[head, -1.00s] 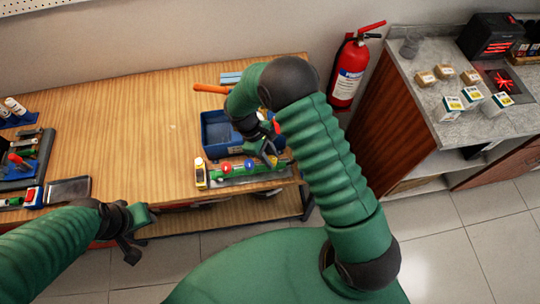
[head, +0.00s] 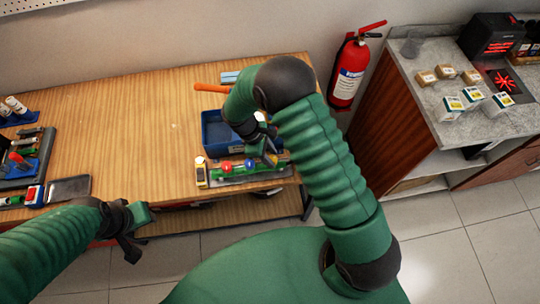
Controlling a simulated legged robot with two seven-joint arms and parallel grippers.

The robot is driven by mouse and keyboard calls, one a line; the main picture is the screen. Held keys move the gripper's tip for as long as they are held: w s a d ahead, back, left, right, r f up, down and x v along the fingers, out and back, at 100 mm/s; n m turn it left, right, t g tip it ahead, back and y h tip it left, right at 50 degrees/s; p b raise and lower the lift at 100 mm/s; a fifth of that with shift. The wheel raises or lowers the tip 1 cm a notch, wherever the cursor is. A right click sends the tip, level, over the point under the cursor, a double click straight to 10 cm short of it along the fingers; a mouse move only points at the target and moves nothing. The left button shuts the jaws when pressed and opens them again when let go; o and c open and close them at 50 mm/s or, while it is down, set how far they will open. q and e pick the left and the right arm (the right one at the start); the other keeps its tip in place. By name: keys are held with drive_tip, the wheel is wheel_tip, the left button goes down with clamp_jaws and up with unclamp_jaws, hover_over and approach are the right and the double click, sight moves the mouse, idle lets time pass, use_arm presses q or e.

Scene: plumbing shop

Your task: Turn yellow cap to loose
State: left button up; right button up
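A green pipe assembly (head: 237,170) with a red round part (head: 227,165) and a blue round part (head: 249,164) lies on a grey base near the front edge of the wooden table. A yellow piece with a pale face (head: 201,172) stands at its left end; I cannot tell whether this is the yellow cap. My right gripper (head: 268,154) points down over the right part of the assembly, and hides some of it. Its finger gap and any contact are too small to tell. My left gripper (head: 136,240) hangs in front of the table, away from the assembly, with nothing visible in it.
A blue bin (head: 211,134) stands just behind the assembly. An orange-handled tool (head: 211,88) lies farther back. A dark tray (head: 40,160) of tools and a dark flat device (head: 69,189) are at left. The table's middle is clear. A fire extinguisher (head: 347,75) stands right.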

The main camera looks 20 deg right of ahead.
drive_tip(key=o, duration=0.3)
drive_tip(key=b+v, duration=0.3)
drive_tip(key=v, duration=1.3)
drive_tip(key=shift+w+a+r, duration=0.2)
drive_tip(key=shift+w+r, duration=0.05)
drive_tip(key=s+d+f+m+t+y+b, duration=0.1)
drive_tip(key=s+d+f+m+t+b, duration=0.1)
drive_tip(key=s+f+m, duration=0.2)
drive_tip(key=s+d+f+m+t+y+b, duration=0.2)
drive_tip(key=s+d+f+m+t+b, duration=0.1)
drive_tip(key=s+m, duration=0.4)
drive_tip(key=s+f, duration=0.1)
drive_tip(key=s, duration=0.1)
drive_tip(key=shift+s+f+y, duration=0.3)
drive_tip(key=shift+f, duration=0.1)
